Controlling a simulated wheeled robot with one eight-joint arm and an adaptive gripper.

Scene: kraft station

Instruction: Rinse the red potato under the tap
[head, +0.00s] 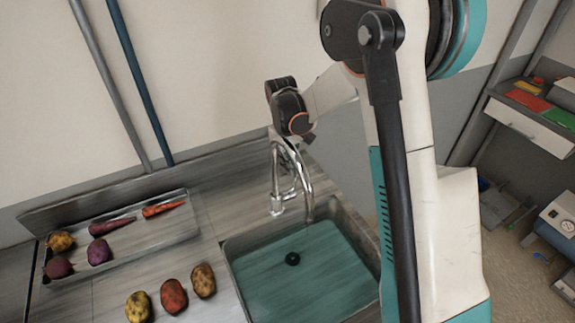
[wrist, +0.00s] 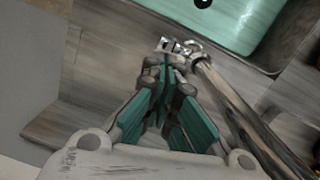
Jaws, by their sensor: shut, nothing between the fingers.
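The red potato (head: 173,296) lies on the counter left of the sink, between a yellow potato (head: 138,306) and a brown potato (head: 203,280). The chrome tap (head: 308,185) arches over the back of the teal-floored sink (head: 258,285); I see no water coming from it. My gripper shows in the wrist view (wrist: 168,66) with its teal fingers shut and empty, close beside the tap (wrist: 235,95). I cannot tell whether they touch. In the head view the dark wrist is at the tap's top, and the fingertips are hard to make out. The potato is out of the wrist view.
A grey tray (head: 140,252) at the back left holds carrots, a purple potato, a beet and a yellowish potato. A wall (head: 200,80) stands behind the counter. A shelf unit (head: 525,125) is at the right. The sink is empty apart from its dark drain (head: 292,259).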

